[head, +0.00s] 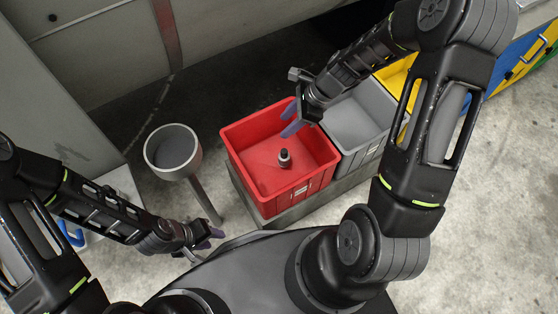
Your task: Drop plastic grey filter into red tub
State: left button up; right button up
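The red tub (235,150) stands in the middle of the head view. A small dark piece with a pale band (284,159) is upright on its floor; it may be the grey filter, but it is too small to be sure. My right gripper (290,120) is over the tub's back edge, above and behind that piece. My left gripper (211,236) is low, in front and to the left of the tub, near my base. Its finger gap is not clear.
A grey tub (352,125) stands right of the red one, with a yellow tub (396,74) behind it. Both front tubs rest on a grey ledge (290,212). A round grey bowl on a post (173,150) stands to the left. Floor at the right is clear.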

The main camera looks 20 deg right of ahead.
jog(key=p+v, duration=0.2)
jog(key=v, duration=0.5)
jog(key=shift+d+r, duration=0.15)
jog(key=shift+r, duration=0.15)
jog(key=shift+s, duration=0.1)
dwell(0.7)
